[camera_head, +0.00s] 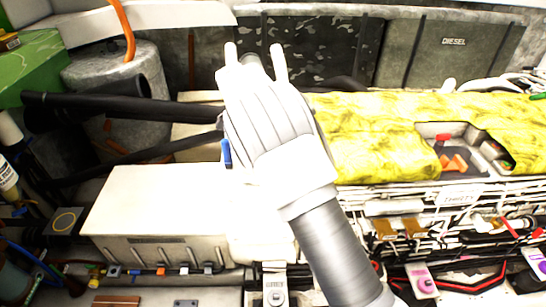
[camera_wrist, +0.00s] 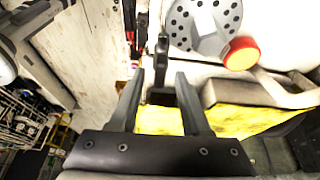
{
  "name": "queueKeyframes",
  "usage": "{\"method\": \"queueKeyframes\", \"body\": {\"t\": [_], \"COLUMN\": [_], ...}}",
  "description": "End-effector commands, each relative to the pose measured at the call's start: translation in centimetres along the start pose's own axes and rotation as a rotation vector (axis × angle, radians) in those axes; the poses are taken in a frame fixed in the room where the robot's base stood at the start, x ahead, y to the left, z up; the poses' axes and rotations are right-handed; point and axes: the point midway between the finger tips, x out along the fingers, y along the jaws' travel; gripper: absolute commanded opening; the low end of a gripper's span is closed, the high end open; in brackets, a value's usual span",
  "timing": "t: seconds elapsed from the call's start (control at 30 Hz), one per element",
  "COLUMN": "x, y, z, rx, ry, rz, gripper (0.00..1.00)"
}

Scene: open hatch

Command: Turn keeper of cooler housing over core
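My gripper (camera_head: 253,48) is raised at the upper middle of the head view, its two pale fingers pointing toward the back wall. In the wrist view my gripper (camera_wrist: 160,75) has its dark fingers apart. A dark upright lever-like part (camera_wrist: 161,60) appears between the fingertips; I cannot tell whether it touches them or is the keeper. A long pale box (camera_head: 155,205), possibly the cooler housing, lies left of my arm with small coloured tabs along its front edge. A small blue part (camera_head: 227,153) shows beside my wrist. I cannot identify the core; my arm hides part of the middle.
A yellow cover (camera_head: 375,130) with a cut-out lies at right. Black hoses (camera_head: 120,107) cross to a grey cylinder (camera_head: 115,80) at left. A dark panel marked DIESEL (camera_head: 455,60) stands behind. A red knob (camera_wrist: 241,53) and a perforated disc (camera_wrist: 203,22) show in the wrist view.

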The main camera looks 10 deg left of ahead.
Motion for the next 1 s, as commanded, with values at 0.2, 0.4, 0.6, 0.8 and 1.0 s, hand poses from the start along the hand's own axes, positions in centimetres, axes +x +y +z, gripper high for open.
{"method": "queueKeyframes", "body": {"t": [0.2,0.4,0.6,0.8,1.0], "x": [0.0,-0.2,-1.6,-3.3,-4.9], "y": [0.0,0.0,0.0,0.0,0.0], "z": [0.0,-0.1,-0.1,-0.1,-0.1], "rx": [0.000,0.000,0.000,0.000,-0.001], "ry": [0.001,0.001,0.000,0.000,0.001], "rz": [0.000,0.000,-0.001,-0.001,-0.001], "gripper": [0.47,0.47,0.47,0.47,0.47]}}
